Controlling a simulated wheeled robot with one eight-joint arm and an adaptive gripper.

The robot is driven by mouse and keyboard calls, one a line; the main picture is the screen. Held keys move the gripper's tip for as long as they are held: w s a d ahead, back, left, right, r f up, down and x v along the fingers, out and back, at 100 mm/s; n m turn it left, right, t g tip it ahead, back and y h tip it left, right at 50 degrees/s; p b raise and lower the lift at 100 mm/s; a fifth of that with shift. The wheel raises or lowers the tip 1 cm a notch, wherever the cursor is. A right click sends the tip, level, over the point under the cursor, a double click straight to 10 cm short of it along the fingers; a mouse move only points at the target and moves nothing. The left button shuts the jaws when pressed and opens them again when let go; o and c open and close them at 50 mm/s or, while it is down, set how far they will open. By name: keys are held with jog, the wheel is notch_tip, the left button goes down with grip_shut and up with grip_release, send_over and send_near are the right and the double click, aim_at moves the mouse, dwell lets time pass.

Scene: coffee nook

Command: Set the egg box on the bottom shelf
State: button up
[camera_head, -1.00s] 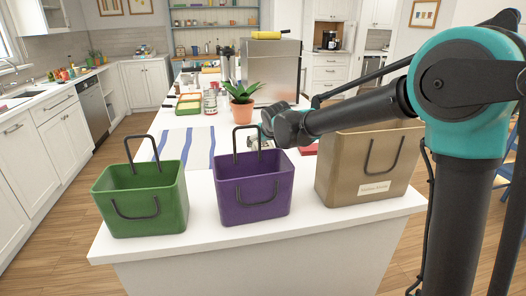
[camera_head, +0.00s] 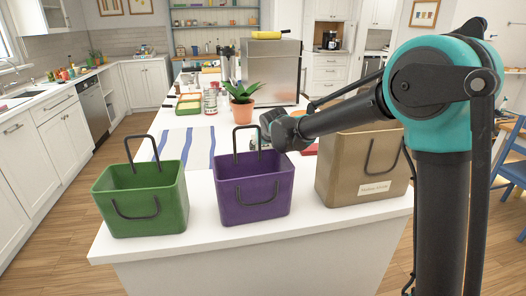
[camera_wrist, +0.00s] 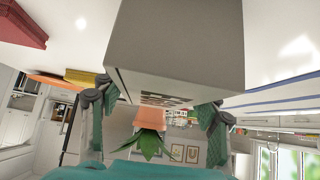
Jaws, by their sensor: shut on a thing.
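In the wrist view a plain grey box (camera_wrist: 180,45), which I take for the egg box, sits between the two fingers of my gripper (camera_wrist: 152,101). The gripper is shut on it, and the box fills the upper middle of that view. In the head view my wrist is above the counter behind the purple bag; the fingers and the box are hidden there. A blue-framed shelf unit (camera_head: 215,24) stands on the far wall in the head view, with small items on its shelves.
A green bag (camera_head: 140,198), a purple bag (camera_head: 252,198) and a brown bag (camera_head: 362,170) stand along the counter's near edge. A potted plant (camera_head: 243,102) and a steel cabinet (camera_head: 270,75) stand behind my wrist. Open floor (camera_head: 140,125) lies left of the counter.

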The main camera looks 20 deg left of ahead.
jog(key=c, duration=0.4)
jog(key=shift+r, duration=0.15)
notch_tip(320, 180, up, 20)
jog(key=shift+f, duration=0.1)
